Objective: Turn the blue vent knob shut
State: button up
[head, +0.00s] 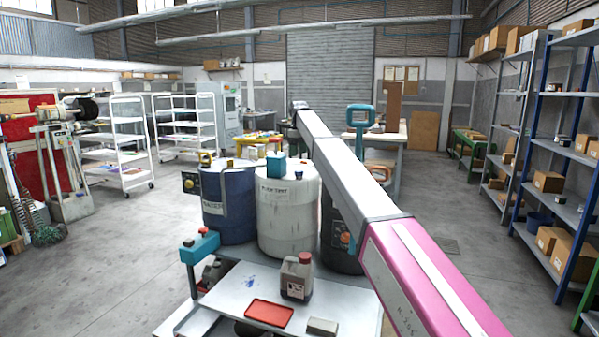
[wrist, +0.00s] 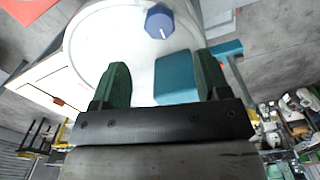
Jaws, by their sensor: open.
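The blue vent knob (wrist: 160,22) is a faceted blue cap with a white mark, on the pale round top of the white drum (wrist: 130,38) in the wrist view. A teal block (wrist: 176,80) is also on the drum top and lies between my fingers in the picture. My gripper (wrist: 162,60) is open, its two green fingers apart, with the knob beyond the fingertips. My gripper is not clearly visible in the head view.
A blue drum (head: 228,205) stands left of the white drum, and a dark drum (head: 340,235) right, partly behind my arm. In front, a light tabletop (head: 225,297) bears a brown jug (head: 297,277), a red tray (head: 269,313) and a grey block (head: 323,326). Open floor lies left.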

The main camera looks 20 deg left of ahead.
aim_at(299, 173)
notch_tip(299, 173, down, 9)
jog(key=shift+f, duration=0.15)
jog(key=c, duration=0.9)
